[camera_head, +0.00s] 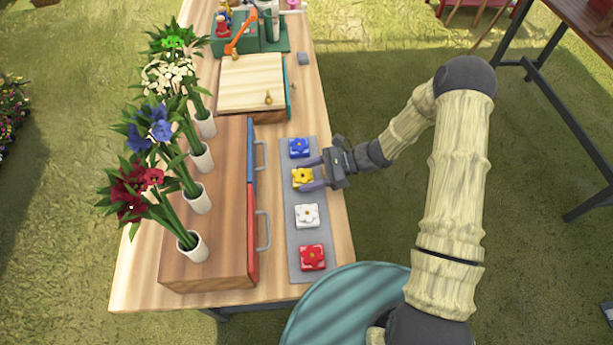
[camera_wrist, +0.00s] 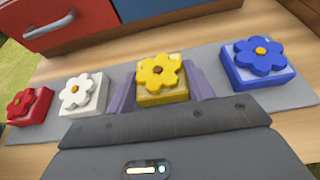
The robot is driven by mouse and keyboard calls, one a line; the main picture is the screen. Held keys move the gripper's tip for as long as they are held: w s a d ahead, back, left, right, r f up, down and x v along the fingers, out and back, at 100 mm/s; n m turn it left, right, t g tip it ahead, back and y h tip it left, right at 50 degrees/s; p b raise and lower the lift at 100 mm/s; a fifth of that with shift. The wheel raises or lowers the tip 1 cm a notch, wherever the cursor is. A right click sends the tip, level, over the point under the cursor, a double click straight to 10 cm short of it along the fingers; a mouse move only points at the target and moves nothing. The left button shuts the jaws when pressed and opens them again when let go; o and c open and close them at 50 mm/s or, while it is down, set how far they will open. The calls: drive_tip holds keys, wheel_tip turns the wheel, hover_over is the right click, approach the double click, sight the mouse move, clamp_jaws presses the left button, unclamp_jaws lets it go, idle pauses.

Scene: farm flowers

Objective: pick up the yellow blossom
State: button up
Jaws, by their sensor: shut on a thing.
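The yellow blossom (camera_head: 302,177) is a yellow flower on a square yellow block, on the grey mat (camera_head: 294,225) between the blue and white blossoms. In the wrist view the yellow blossom (camera_wrist: 160,80) is in the middle, upright. My gripper (camera_head: 312,177) reaches in from the right, with one purple finger on each side of the yellow block. In the wrist view my gripper (camera_wrist: 162,88) is shut on the block, its fingers against the block's sides. The block appears to be at mat level; I cannot tell if it touches the mat.
On the mat are a blue blossom (camera_head: 299,147), a white blossom (camera_head: 307,215) and a red blossom (camera_head: 312,257). Left of it is a wooden cabinet (camera_head: 205,262) with handles, bearing flower vases (camera_head: 194,247). A wooden box (camera_head: 250,82) and green caddy (camera_head: 272,42) stand farther back.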

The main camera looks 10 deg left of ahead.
sight(308, 177)
wheel_tip(308, 177, up, 10)
idle(0.5)
drive_tip(key=shift+f, duration=0.15)
